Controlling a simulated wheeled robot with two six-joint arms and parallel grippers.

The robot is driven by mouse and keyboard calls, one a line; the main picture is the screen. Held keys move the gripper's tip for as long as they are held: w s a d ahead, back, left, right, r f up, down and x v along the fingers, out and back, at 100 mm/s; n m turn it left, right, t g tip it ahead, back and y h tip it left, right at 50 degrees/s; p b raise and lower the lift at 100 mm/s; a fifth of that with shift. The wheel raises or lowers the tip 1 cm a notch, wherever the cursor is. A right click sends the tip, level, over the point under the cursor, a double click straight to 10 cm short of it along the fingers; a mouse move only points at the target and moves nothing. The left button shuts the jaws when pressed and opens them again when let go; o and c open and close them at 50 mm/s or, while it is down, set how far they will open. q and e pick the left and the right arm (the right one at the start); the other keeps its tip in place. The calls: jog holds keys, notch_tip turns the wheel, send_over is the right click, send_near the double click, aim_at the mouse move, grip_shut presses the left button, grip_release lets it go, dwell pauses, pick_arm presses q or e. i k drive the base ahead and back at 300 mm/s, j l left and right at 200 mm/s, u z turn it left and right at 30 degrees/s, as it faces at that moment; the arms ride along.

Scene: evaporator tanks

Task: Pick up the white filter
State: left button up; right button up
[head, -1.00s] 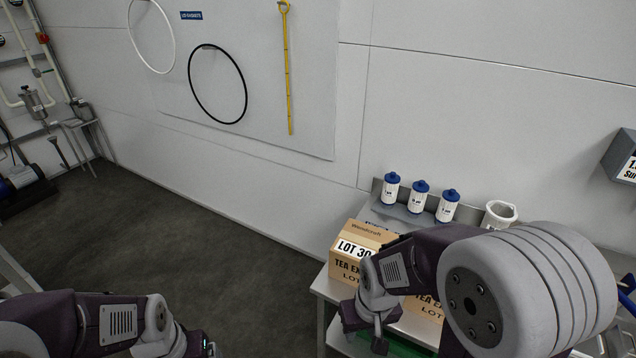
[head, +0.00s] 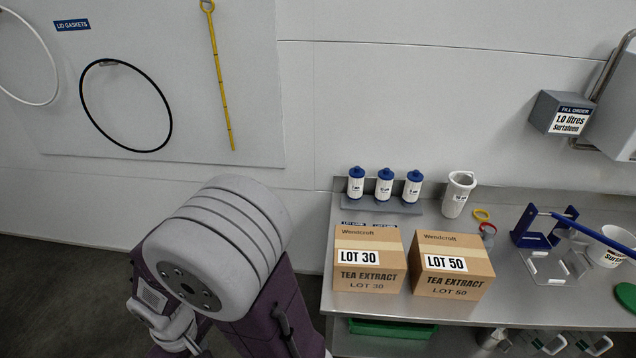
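Three white filter cartridges with blue caps stand upright in a row on a small grey rack (head: 382,206) at the back of the steel bench: a left one (head: 355,185), a middle one (head: 384,187) and a right one (head: 412,189). Each has a small printed label, too small to read surely. A white jug-like vessel (head: 457,197) stands just right of them. One of my arms fills the lower left of the head view, apart from the cartridges. Neither of my grippers shows.
Two cartons, LOT 30 (head: 369,272) and LOT 50 (head: 450,278), stand in front of the rack on the bench (head: 400,312). To the right are a blue-posted stand (head: 528,237), a white tub (head: 612,252) and a green disc (head: 627,297). A green tray (head: 392,329) lies below.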

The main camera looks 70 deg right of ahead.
aim_at(356, 174)
jog(key=i+l+z, duration=0.1)
jog(key=i+z, duration=0.7)
jog(key=i+j+z, duration=0.15)
jog(key=i+z, duration=0.2)
jog(key=i+j+z, duration=0.2)
jog(key=i+z, duration=0.2)
jog(key=i+l+z, duration=0.15)
jog(key=z, duration=0.3)
jog(key=i+l+z, duration=0.1)
jog(key=i+z, duration=0.15)
jog(key=z, duration=0.2)
jog(key=i+z, duration=0.2)
jog(key=z, duration=0.3)
jog(key=i+z, duration=0.25)
jog(key=z, duration=0.2)
jog(key=i+j+z, duration=0.15)
jog(key=z, duration=0.3)
jog(key=i+j+z, duration=0.2)
jog(key=z, duration=0.25)
